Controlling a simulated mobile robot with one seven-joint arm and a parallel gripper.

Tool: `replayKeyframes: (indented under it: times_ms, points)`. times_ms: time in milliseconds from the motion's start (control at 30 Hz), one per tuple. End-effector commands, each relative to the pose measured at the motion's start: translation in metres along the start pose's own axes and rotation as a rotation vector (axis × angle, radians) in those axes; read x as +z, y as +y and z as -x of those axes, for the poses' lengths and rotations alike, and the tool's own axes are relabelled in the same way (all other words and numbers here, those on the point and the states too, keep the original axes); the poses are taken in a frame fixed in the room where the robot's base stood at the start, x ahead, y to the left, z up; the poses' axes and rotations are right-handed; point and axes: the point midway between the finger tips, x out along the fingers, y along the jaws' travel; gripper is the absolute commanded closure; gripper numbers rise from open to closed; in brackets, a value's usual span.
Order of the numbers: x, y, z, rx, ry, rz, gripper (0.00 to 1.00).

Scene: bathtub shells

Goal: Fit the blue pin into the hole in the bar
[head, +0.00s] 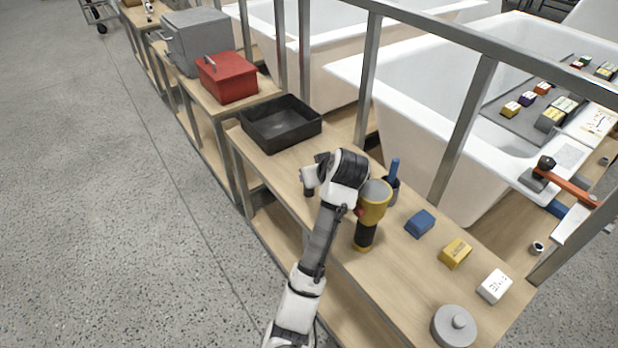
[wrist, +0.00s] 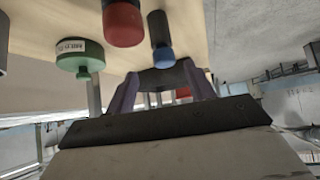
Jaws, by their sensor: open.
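A blue rod (head: 394,169), which may be the blue pin, stands upright in a dark cup (head: 391,189) on the wooden bench, just right of my arm. In the wrist view a dark cylinder with a blue end (wrist: 163,56) shows beyond my gripper (wrist: 160,72); I cannot tell whether it is the same thing. The gripper's two purplish fingers are spread apart, with nothing seen held between them. In the head view my arm hides the gripper's fingertips. I cannot make out a bar with a hole in either view.
A yellow-and-black tool (head: 372,205) stands close beside my arm. A blue block (head: 419,223), yellow block (head: 455,253), white block (head: 494,286) and grey lidded disc (head: 454,325) line the bench. A black tray (head: 281,124) sits behind. Metal posts and white tubs border the bench.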

Motion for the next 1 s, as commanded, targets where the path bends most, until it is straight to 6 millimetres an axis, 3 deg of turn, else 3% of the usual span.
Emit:
replayKeyframes:
  times_ms: [167,400,700,1000]
  points:
    - [-0.001,-0.003,-0.014,-0.002,-0.002,0.001,0.46]
    - [-0.002,-0.007,-0.048,-0.001,-0.001,-0.001,0.46]
    - [-0.001,-0.006,-0.055,0.001,0.001,0.0,0.46]
    - [-0.001,-0.006,-0.054,0.0,0.001,0.0,0.83]
